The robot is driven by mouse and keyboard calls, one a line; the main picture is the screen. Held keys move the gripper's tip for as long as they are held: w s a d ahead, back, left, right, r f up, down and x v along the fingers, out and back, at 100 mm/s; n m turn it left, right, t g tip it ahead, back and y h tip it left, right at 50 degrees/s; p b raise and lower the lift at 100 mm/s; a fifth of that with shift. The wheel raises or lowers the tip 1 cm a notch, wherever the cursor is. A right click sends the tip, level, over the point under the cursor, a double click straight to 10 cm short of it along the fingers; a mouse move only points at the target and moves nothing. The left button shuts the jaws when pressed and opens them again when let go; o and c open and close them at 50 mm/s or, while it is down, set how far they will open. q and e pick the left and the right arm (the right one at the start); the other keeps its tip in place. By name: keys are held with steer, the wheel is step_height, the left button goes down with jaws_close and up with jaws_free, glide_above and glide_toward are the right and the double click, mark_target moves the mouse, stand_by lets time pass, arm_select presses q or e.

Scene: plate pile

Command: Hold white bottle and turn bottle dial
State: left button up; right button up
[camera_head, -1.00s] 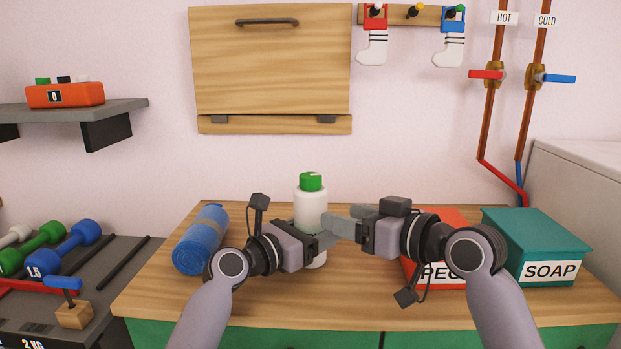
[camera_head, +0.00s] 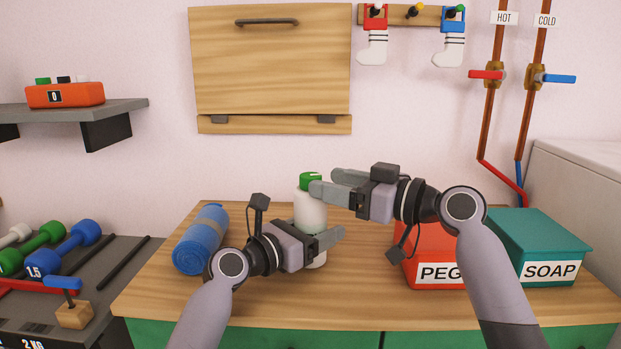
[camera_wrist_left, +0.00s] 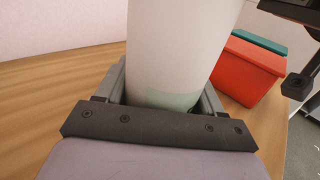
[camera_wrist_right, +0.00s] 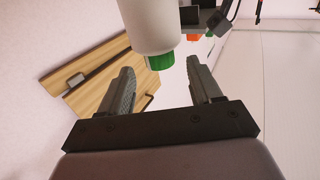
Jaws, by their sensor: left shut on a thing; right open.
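The white bottle (camera_head: 309,210) stands upright on the wooden table, with a green dial (camera_head: 311,181) on top. My left gripper (camera_head: 325,238) is shut around the bottle's lower body; the left wrist view shows the white body (camera_wrist_left: 180,45) between both fingers. My right gripper (camera_head: 325,182) is open at dial height, its fingers reaching left towards the dial. In the right wrist view, the green dial (camera_wrist_right: 160,61) lies between and ahead of the open fingertips (camera_wrist_right: 163,80). I cannot tell whether a finger touches it.
A blue rolled mat (camera_head: 201,240) lies left of the bottle. A red peg box (camera_head: 430,265) and a teal soap box (camera_head: 540,245) stand at the right, under my right arm. The table's front middle is clear.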

mark_target(311, 175)
steer(key=shift+x, duration=2.55)
steer(key=c, duration=1)
steer(key=shift+o, duration=0.2)
steer(key=shift+f+m+t+h, duration=0.15)
steer(key=shift+m+t+h, duration=1.2)
steer(key=shift+t, duration=0.45)
steer(key=shift+m+h, duration=0.25)
steer(key=o, duration=1)
steer(key=shift+c, duration=0.2)
steer(key=v, duration=1.2)
